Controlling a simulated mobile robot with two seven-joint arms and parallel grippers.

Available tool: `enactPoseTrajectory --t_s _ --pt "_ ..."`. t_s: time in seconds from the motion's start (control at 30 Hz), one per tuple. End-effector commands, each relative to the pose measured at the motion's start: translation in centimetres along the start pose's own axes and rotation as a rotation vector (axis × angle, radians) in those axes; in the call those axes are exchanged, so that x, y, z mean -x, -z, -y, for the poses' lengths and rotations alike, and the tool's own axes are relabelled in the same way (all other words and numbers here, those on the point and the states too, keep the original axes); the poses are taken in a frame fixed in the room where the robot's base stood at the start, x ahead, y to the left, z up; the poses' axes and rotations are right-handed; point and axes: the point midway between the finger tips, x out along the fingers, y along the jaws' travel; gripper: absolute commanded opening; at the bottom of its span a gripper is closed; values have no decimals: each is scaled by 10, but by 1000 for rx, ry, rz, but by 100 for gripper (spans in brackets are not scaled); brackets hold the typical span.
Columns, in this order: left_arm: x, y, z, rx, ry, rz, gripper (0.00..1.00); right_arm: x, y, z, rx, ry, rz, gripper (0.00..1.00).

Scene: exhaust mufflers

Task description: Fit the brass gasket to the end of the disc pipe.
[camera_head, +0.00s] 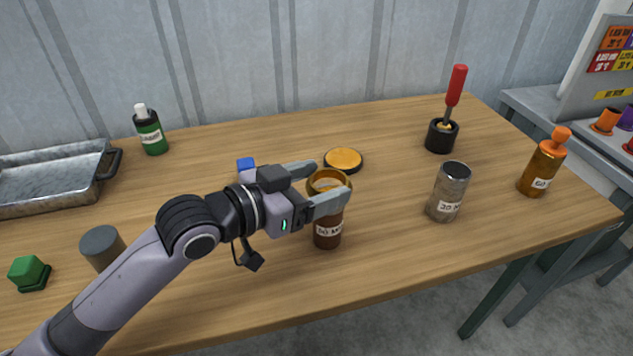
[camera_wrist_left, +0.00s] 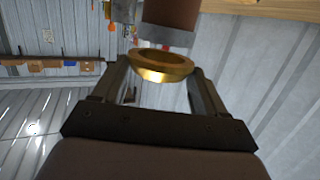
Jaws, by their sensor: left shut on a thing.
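The brass gasket (camera_head: 341,177), a wide golden ring, is held between the two fingers of my left gripper (camera_head: 325,185). It sits over the upper end of an upright brown pipe (camera_head: 327,233) with a white label. In the left wrist view the gasket (camera_wrist_left: 160,74) is level between the fingertips, with the brown pipe (camera_wrist_left: 172,14) just beyond it. I cannot tell whether the gasket touches the pipe's end. A silver pipe (camera_head: 450,190) with a white label stands upright to the right. I cannot read which pipe is the disc one. My right gripper is not in view.
A yellow-topped round tin (camera_head: 343,159) is close behind the gasket. A red-handled tool in a black holder (camera_head: 441,136), an orange bottle (camera_head: 540,170), a green bottle (camera_head: 150,133), a metal tray (camera_head: 50,180), a grey cylinder (camera_head: 102,246) and a green block (camera_head: 28,271) stand around. The front right of the table is clear.

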Motion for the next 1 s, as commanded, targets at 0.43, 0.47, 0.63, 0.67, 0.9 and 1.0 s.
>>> enactPoseTrajectory --t_s 0.43,0.47,0.63,0.67,0.9,1.0 --pt "0 1 0 0 0 0 42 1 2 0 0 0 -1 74" --pt "0 1 0 0 0 0 42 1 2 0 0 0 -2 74" --pt "0 1 0 0 0 0 42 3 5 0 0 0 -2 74" --pt "0 1 0 0 0 0 42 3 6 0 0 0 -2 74" --pt "0 0 0 0 0 0 42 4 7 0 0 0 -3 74" --pt "0 0 0 0 0 0 42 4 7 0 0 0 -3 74"
